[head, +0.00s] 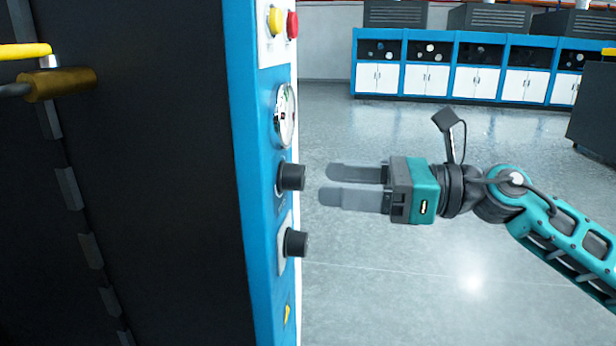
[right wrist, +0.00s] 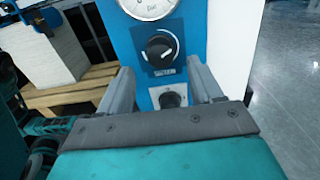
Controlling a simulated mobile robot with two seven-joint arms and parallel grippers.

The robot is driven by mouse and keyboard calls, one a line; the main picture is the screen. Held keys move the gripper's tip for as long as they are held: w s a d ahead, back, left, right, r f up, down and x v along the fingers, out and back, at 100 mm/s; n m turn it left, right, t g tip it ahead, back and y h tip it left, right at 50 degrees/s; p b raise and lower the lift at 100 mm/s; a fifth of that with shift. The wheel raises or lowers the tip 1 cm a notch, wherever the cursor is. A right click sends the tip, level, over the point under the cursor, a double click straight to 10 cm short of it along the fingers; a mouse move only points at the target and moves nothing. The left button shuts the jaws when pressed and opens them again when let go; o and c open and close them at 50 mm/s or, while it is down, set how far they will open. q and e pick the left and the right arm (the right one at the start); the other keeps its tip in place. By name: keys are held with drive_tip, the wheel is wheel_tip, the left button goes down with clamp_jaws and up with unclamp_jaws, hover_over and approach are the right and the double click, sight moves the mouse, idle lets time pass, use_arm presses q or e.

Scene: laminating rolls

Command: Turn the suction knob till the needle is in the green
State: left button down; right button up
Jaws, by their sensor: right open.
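The suction knob (head: 291,177) is a black knob on a blue panel, below the round white gauge (head: 286,115). In the right wrist view the knob (right wrist: 161,48) has a white pointer line and a label under it. The gauge (right wrist: 150,4) is cut off there, and its needle cannot be read in either view. My right gripper (head: 325,184) is open and empty, just right of the knob and apart from it, fingers pointing at the panel. In the right wrist view its fingers lie either side below the knob. My left gripper is not in view.
A second black knob (head: 296,242) sits below the suction knob. Yellow (head: 274,21) and red (head: 292,25) buttons are above the gauge. The dark machine side (head: 150,180) fills the left. The floor on the right is clear, with blue cabinets (head: 450,66) far back.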

sight(304, 180)
drive_tip(key=x, duration=0.5)
drive_tip(key=c, duration=1.1)
